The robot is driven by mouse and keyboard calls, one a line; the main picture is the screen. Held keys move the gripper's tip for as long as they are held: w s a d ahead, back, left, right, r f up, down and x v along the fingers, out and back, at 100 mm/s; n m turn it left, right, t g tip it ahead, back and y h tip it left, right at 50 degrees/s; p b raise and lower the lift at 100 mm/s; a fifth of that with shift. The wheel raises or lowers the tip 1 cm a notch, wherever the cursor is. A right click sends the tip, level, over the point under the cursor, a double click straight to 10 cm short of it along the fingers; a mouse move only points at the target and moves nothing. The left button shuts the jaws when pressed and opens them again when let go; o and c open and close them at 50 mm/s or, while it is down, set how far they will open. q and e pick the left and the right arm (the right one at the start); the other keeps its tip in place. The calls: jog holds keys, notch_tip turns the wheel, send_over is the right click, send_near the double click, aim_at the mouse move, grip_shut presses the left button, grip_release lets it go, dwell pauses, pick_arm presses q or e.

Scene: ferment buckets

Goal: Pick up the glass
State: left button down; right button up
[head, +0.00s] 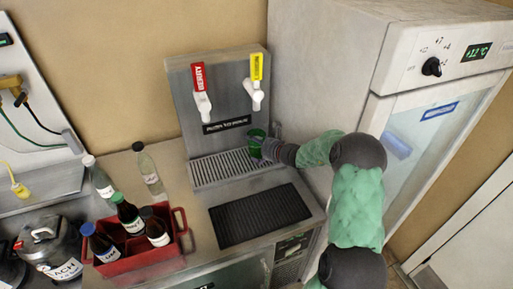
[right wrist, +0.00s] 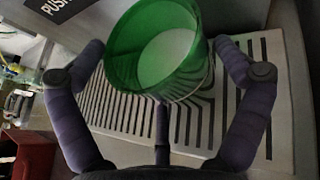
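The green glass (head: 256,138) stands upright on the slotted drip tray (head: 215,172), below the yellow-handled tap. It also shows in the right wrist view (right wrist: 150,85), where its rim is open to the camera and a pale patch shows inside. My right gripper (head: 270,149) is at the glass, reaching in from the right. In the right wrist view my gripper (right wrist: 160,47) has its fingers spread on both sides of the glass, with narrow gaps. A third finger is below the glass in the picture; I cannot tell whether it touches. My left gripper is not in view.
Taps with red (head: 198,77) and yellow (head: 257,67) handles hang above the tray. A black mat (head: 260,215) lies bare in front. A red crate (head: 140,262) of bottles stands left, with clear bottles behind it. A tall cabinet (head: 325,70) borders the right.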

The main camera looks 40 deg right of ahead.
jog(key=c, duration=1.1)
jog(key=shift+r, duration=0.15)
